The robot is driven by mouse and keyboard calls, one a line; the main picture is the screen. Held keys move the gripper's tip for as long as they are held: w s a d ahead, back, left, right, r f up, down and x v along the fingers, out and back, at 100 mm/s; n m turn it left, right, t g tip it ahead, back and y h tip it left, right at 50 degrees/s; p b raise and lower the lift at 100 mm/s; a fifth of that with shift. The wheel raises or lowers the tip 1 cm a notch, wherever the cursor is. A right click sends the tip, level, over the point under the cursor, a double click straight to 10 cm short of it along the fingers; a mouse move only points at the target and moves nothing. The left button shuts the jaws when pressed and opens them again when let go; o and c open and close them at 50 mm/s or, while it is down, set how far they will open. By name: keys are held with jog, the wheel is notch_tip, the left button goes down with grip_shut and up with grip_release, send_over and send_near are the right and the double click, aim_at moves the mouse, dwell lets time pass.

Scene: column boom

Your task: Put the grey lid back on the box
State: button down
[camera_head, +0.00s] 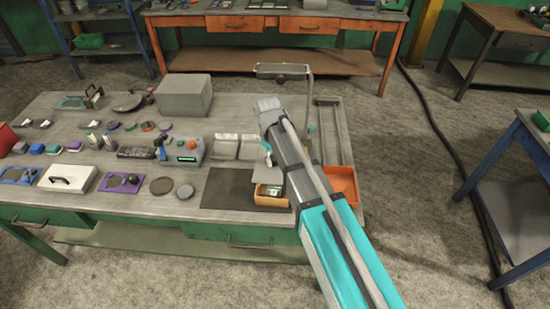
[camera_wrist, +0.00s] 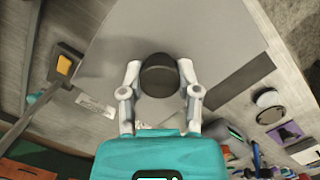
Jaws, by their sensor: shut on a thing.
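The grey lid (camera_head: 266,173) is a flat plate, held above the back part of the small orange box (camera_head: 268,201). The box is open at its front, where white and green contents show. My gripper (camera_head: 267,160) is shut on the lid's dark round knob, seen between both fingers in the wrist view (camera_wrist: 160,75). The lid (camera_wrist: 205,30) fills much of that view and hides what lies under it. My arm covers the right side of the box in the head view. I cannot tell how large the gap between lid and box is.
The box stands at the right end of a dark mat (camera_head: 226,188). An orange tray (camera_head: 343,183) lies right of it. Two pale bins (camera_head: 238,147) and a device with a green display (camera_head: 188,155) stand behind and left. A lamp-like frame (camera_head: 284,70) rises behind.

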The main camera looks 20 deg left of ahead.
jog(key=shift+f, duration=0.1)
jog(key=shift+f+b, duration=3.2)
jog(key=shift+b, duration=0.1)
jog(key=shift+f+b, duration=0.55)
jog(key=shift+f, duration=0.05)
dwell(0.8)
dwell(0.4)
jog(key=shift+c, duration=1.2)
grip_release()
jog(key=shift+o, duration=1.2)
jog(key=shift+r, duration=0.15)
